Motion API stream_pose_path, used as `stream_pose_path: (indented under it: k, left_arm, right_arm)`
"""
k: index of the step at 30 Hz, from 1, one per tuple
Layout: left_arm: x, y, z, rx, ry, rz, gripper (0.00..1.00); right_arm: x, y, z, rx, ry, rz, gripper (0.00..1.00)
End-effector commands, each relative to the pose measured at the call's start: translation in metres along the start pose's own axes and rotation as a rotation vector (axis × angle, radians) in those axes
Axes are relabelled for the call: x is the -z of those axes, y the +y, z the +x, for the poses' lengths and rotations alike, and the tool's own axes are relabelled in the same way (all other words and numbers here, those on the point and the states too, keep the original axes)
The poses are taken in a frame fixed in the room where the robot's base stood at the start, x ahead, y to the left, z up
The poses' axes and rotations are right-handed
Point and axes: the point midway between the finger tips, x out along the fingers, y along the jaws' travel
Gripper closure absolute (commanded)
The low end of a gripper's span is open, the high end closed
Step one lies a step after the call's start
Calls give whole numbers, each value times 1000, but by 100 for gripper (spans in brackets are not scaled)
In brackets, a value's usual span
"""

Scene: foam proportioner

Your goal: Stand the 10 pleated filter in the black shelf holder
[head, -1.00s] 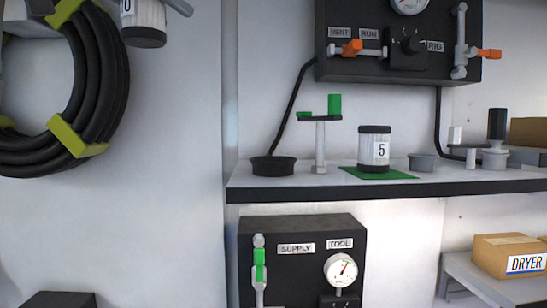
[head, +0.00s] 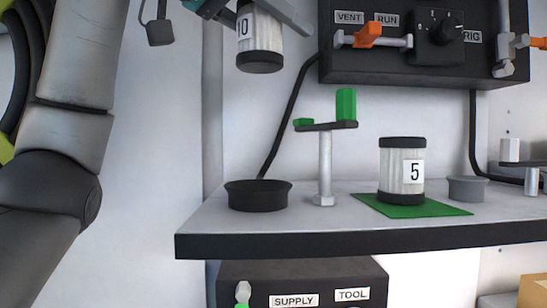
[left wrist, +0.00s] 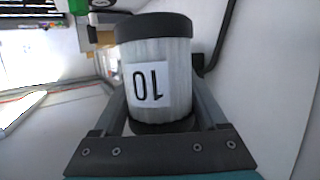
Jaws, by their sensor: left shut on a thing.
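The 10 pleated filter (head: 260,42) is a white pleated cylinder with black end caps and a "10" label. My left gripper (head: 262,12) is shut on it and holds it roughly upright in the air, above the shelf. In the left wrist view the filter (left wrist: 156,70) sits between the two fingers of the gripper (left wrist: 163,115). The black shelf holder (head: 258,195) is a low round cup at the left of the shelf, empty as far as I can see. The filter appears above it, with a clear gap. My right gripper is not in view.
The shelf (head: 340,238) also bears a grey post with green parts (head: 325,150), a "5" filter (head: 402,172) on a green mat (head: 445,208), and a grey cup (head: 468,189). A black panel with valves (head: 390,60) hangs above. A black cable runs behind the holder.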

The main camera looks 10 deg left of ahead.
Motion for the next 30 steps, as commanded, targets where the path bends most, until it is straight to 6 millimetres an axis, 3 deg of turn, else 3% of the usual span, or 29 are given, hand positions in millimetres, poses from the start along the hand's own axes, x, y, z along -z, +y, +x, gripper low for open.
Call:
stream_pose_path:
  k: [5,15,30]
  left_arm:
    - [-39,-2,12,2,0,-1,94]
    - [-107,-1,33,2,-1,-2,94]
    - [-155,-1,48,1,-1,-2,94]
  right_arm:
    - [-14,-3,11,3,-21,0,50]
    - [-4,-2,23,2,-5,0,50]
    - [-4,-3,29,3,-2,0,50]
